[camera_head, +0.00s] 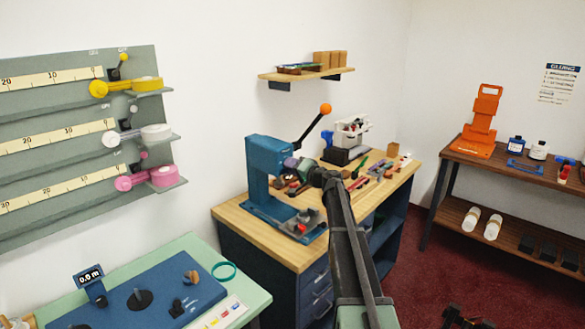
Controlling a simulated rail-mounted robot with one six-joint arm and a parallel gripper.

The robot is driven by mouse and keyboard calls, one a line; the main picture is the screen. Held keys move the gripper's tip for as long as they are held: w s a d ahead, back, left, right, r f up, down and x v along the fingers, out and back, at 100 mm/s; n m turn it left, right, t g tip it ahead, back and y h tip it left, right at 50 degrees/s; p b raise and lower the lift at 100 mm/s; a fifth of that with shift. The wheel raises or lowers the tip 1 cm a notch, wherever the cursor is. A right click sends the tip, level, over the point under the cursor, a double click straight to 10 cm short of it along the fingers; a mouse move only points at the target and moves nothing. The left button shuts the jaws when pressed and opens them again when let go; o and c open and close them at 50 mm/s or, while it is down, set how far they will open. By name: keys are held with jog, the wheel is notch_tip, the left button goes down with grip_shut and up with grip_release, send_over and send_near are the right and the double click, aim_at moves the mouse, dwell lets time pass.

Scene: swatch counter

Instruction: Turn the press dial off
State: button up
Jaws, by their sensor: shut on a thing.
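The blue press (262,170) stands on the wooden-topped bench, with a long black lever ending in an orange ball (326,108). A small purple press dial (291,162) shows on the side of its head. My gripper (300,168) is at the press head, right at the dial, with my arm reaching up from the bottom of the picture. It appears shut on the dial. The fingertips are small and partly hidden by my wrist, and the dial's setting cannot be read.
The wooden bench (258,237) also holds several small tools and a white rack (352,130) behind my arm. A green-topped table (255,298) is at lower left, below a grey wall board (60,130) with protruding knobs. A dark shelf unit (520,168) stands right; the red floor between is mostly clear.

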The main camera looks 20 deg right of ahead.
jog(key=n, duration=0.5)
jog(key=shift+n, duration=0.3)
dwell(0.4)
jog(key=o, duration=0.9)
jog(key=v, duration=1)
jog(key=shift+s+d, duration=0.15)
jog(key=shift+s, duration=0.25)
